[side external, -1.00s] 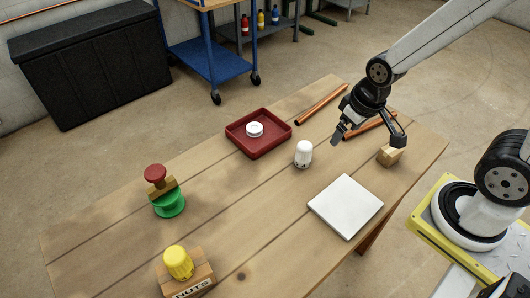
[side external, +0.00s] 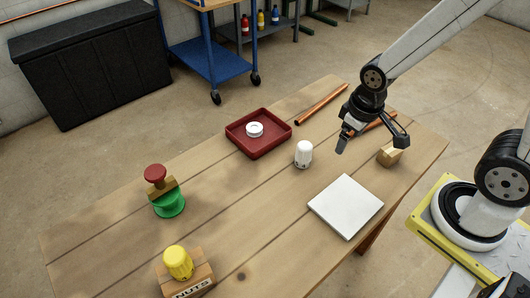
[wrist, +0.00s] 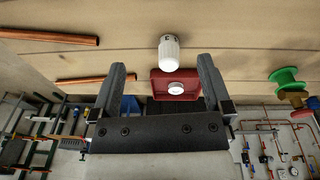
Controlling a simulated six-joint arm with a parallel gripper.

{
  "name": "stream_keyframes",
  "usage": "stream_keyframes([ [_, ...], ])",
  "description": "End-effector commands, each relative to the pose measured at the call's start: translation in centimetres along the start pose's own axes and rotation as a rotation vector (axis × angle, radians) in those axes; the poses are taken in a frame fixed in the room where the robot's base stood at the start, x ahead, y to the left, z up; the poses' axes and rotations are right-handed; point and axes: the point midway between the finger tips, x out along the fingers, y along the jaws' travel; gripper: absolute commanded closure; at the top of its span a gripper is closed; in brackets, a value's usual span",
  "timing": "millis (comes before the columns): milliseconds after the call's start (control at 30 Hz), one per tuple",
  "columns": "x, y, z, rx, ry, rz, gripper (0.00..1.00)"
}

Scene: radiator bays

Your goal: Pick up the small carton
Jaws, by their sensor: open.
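A small tan box-shaped piece (side external: 389,156), which looks like a small carton, lies near the table's right end in the side view. I cannot tell for sure which of the two is the small carton. My gripper (side external: 372,143) is open and empty above the table's right part, close to the tan piece, which shows below its right finger. The wrist view shows both fingers (wrist: 163,80) spread, with nothing between them.
A white knob (side external: 304,154) stands left of my gripper. A red tray (side external: 237,142) holds a white ring (side external: 254,129). Copper pipes (side external: 321,103) lie at the back. A white plate (side external: 345,207) lies in front. A NUTS box (side external: 199,283) carries a yellow knob (side external: 178,263).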

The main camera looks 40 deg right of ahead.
Motion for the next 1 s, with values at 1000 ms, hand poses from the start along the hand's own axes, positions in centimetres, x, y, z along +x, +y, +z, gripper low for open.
stream_keyframes([
  [1000, 10.0, 10.3, 6.9, -1.016, -0.962, 0.524, 0.00],
])
